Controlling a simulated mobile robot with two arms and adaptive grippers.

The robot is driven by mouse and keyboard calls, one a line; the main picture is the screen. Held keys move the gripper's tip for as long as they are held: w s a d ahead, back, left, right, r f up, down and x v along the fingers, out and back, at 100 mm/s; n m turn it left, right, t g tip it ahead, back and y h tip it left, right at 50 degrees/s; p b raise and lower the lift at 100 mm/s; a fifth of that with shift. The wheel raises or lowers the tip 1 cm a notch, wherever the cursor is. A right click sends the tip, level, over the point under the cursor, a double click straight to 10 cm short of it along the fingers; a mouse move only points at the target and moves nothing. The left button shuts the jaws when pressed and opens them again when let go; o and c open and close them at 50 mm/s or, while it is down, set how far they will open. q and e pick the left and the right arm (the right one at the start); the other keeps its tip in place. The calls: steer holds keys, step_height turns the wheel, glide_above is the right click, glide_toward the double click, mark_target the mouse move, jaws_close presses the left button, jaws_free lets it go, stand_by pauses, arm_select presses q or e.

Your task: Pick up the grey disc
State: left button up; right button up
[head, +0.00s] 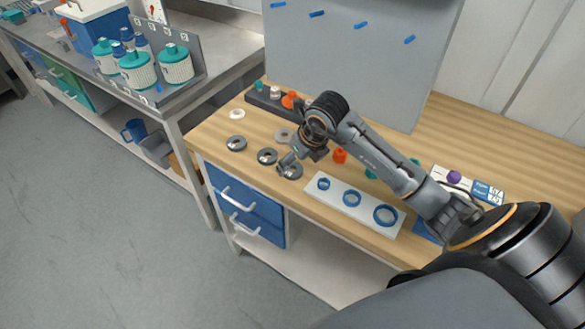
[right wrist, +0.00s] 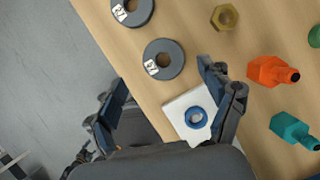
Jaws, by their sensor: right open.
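Several grey discs with centre holes lie flat on the wooden bench. The right wrist view shows two dark discs with white labels, one at the top edge (right wrist: 143,14) and one (right wrist: 176,68) just beyond and between the fingertips. My right gripper (right wrist: 163,77) is open and empty above the bench. Part of the nearest disc is hidden in the head view. My left gripper is not in view.
A white board with blue rings (head: 338,196) lies right of the discs, partly behind a right finger in the wrist view. A brass hex nut (right wrist: 224,17), orange part (right wrist: 272,71) and teal part (right wrist: 292,130) stand nearby. A grey panel (head: 365,60) rises behind.

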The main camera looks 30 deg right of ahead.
mark_target(291, 170)
steer(key=x, duration=0.4)
steer(key=shift+d+p, duration=0.15)
steer(key=shift+p, duration=0.25)
steer(key=c, duration=1.2)
steer(key=shift+c, duration=0.2)
steer(key=shift+r, duration=0.15)
